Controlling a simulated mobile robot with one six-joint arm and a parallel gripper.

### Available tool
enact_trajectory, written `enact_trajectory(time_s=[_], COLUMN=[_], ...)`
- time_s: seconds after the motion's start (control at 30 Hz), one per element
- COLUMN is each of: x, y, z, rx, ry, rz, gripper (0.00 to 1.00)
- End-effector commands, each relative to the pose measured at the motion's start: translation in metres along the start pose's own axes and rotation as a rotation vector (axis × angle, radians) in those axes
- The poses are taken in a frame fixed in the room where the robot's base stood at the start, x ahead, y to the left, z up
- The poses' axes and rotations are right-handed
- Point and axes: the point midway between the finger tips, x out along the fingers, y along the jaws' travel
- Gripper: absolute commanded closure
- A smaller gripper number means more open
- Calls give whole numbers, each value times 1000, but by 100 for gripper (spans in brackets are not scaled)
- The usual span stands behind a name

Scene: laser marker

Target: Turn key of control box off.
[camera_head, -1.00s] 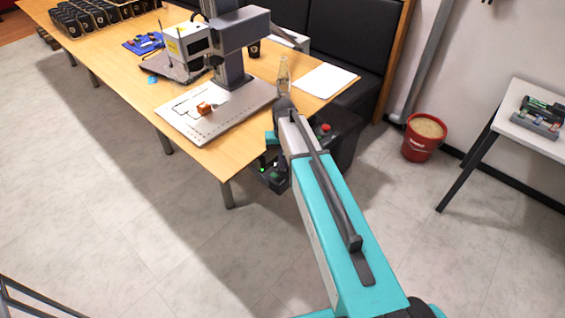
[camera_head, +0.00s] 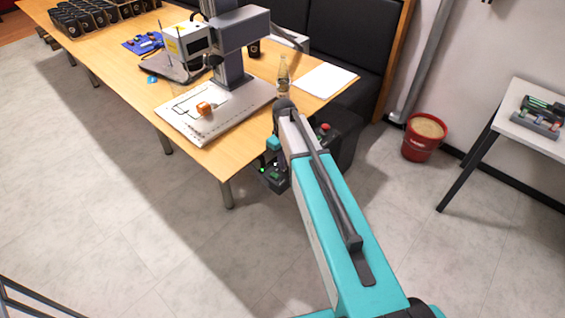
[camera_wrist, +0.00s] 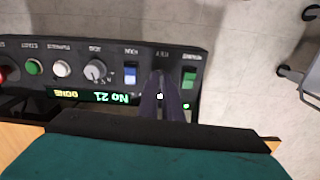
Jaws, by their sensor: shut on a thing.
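The black control box (camera_wrist: 115,72) shows upside down in the wrist view. On its panel are a grey knob (camera_wrist: 95,70), a blue-and-white switch (camera_wrist: 130,74), a green switch (camera_wrist: 188,80) and a lit display (camera_wrist: 95,96). My gripper (camera_wrist: 164,80) is at the key position, between the blue and green switches. Its dark fingers are shut on the key, which they hide; its angle cannot be told. In the head view the control box (camera_head: 272,178) is partly hidden by my arm, beside the table's front edge.
The wooden table (camera_head: 190,150) carries the laser marker (camera_head: 240,28), its white plate (camera_head: 180,128) with an orange block (camera_head: 204,109), and a glass bottle (camera_head: 283,70). A red bucket (camera_head: 420,145) and a side table (camera_head: 530,125) stand at right. Open floor lies in front.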

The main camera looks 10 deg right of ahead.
Motion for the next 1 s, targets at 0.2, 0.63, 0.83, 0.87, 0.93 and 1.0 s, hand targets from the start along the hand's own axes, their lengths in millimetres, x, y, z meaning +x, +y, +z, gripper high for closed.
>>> enact_trajectory(time_s=[0.2, 0.63, 0.83, 0.87, 0.93, 1.0], x=[0, 0, 0, 0, 0, 0], y=[-2, -2, -3, -3, -3, -4], z=[-1, -1, -1, -1, -1, -1], rx=[-202, -592, -736, -753, -788, -815], ry=[1, 2, 3, 3, 3, 3], rz=[-3, -4, -5, -5, -5, -6], gripper=[100, 100, 100, 100, 100, 100])
